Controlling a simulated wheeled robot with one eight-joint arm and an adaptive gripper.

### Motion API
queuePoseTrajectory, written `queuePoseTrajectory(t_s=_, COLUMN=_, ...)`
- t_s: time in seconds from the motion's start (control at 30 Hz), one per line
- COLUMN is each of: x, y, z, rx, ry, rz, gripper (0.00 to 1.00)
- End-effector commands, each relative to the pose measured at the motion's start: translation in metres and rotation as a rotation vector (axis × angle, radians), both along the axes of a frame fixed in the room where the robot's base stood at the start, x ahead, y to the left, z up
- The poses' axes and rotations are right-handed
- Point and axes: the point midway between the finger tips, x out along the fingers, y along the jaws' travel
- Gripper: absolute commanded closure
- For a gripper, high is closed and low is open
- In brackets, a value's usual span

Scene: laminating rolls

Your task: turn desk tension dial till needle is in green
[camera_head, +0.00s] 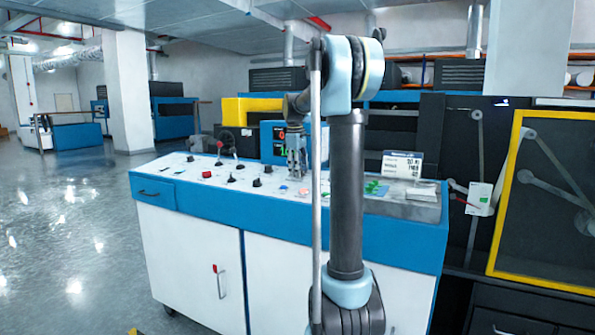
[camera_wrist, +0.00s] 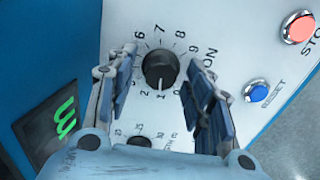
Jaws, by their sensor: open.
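In the wrist view a black round dial (camera_wrist: 160,69) with a pale pointer mark sits on a white panel, ringed by printed numbers. Part of a label ending in "ION" shows to its right. My gripper (camera_wrist: 160,68) is open, with one finger left and one right of the dial; a gap shows on both sides. In the head view my gripper (camera_head: 296,174) points down over the desk (camera_head: 200,192), a blue and white console. The dial cannot be made out there. I cannot see a needle or a green zone in either view.
In the wrist view a second knob (camera_wrist: 139,142) lies below the dial, a blue reset button (camera_wrist: 257,92) and a red button (camera_wrist: 299,27) to the right, a dark green-lit display (camera_wrist: 60,120) to the left. In the head view, levers (camera_head: 220,146) stand on the desk.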

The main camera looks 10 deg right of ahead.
Motion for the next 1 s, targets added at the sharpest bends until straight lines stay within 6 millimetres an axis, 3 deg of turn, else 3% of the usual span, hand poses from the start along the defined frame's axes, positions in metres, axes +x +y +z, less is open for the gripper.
queuePoseTrajectory(t_s=0.1, x=0.0000, y=0.0000, z=0.0001, rx=0.000, ry=0.000, rz=0.000, gripper=0.52)
queuePoseTrajectory(t_s=0.13, x=0.0000, y=0.0001, z=0.0001, rx=0.000, ry=0.000, rz=0.000, gripper=0.57)
queuePoseTrajectory(t_s=0.3, x=0.0000, y=0.0002, z=0.0002, rx=0.000, ry=0.000, rz=0.000, gripper=0.95)
queuePoseTrajectory(t_s=0.67, x=0.0004, y=0.0016, z=0.0003, rx=0.003, ry=-0.003, rz=-0.024, gripper=0.96)
queuePoseTrajectory(t_s=1.0, x=0.0006, y=0.0014, z=0.0004, rx=0.031, ry=-0.024, rz=-0.219, gripper=0.96)
